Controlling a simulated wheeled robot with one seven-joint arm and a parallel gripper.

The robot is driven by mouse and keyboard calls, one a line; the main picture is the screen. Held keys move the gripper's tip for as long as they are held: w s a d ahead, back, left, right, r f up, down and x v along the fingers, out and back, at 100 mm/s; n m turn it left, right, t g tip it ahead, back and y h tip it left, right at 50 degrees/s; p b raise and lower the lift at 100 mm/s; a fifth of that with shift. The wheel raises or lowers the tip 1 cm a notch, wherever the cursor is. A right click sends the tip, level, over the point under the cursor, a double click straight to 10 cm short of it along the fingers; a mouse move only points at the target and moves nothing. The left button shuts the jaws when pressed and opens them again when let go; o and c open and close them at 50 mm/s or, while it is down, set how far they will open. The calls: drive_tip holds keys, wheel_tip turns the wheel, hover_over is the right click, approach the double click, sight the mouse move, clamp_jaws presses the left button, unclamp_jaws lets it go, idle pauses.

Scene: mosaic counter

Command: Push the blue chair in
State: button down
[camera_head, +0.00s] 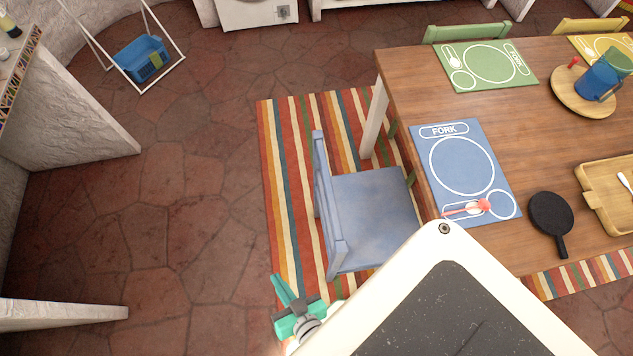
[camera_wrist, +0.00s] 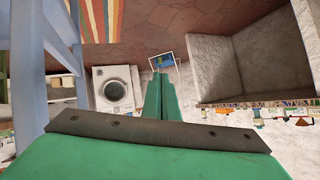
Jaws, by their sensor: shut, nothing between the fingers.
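The blue chair (camera_head: 372,212) stands at the left side of the wooden table (camera_head: 520,135), its seat partly under the table edge near the blue placemat (camera_head: 465,168). Its backrest (camera_head: 326,200) faces left, away from the table. My gripper (camera_head: 284,292) is below the chair's near backrest corner in the head view, apart from it as far as I can tell. In the wrist view the green fingers (camera_wrist: 162,98) are together with nothing between them. A blue chair post (camera_wrist: 28,60) stands to their left in that view. My arm hides the near part of the table.
A striped rug (camera_head: 290,150) lies under the chair and table. A black pan (camera_head: 551,218) and a wooden tray (camera_head: 607,200) are on the table. White walls (camera_head: 75,115) stand at the left. The stone floor (camera_head: 195,200) left of the chair is clear.

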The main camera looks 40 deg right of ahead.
drive_tip(key=w+d+f+m+g+h, duration=0.1)
drive_tip(key=w+d+f+m+g, duration=0.3)
drive_tip(key=f, duration=0.5)
drive_tip(key=w+d+f+m+g+h, duration=0.1)
drive_tip(key=w+d+f+m+g, duration=0.3)
drive_tip(key=f, duration=0.6)
drive_tip(key=w+d+m+g, duration=0.5)
drive_tip(key=w+d+m, duration=0.1)
drive_tip(key=d+m, duration=0.45)
drive_tip(key=s+d+f, duration=0.3)
drive_tip(key=d+f, duration=0.2)
drive_tip(key=f, duration=0.5)
drive_tip(key=shift+s+m+g, duration=0.3)
drive_tip(key=shift+s+m, duration=0.1)
drive_tip(key=shift+m, duration=0.05)
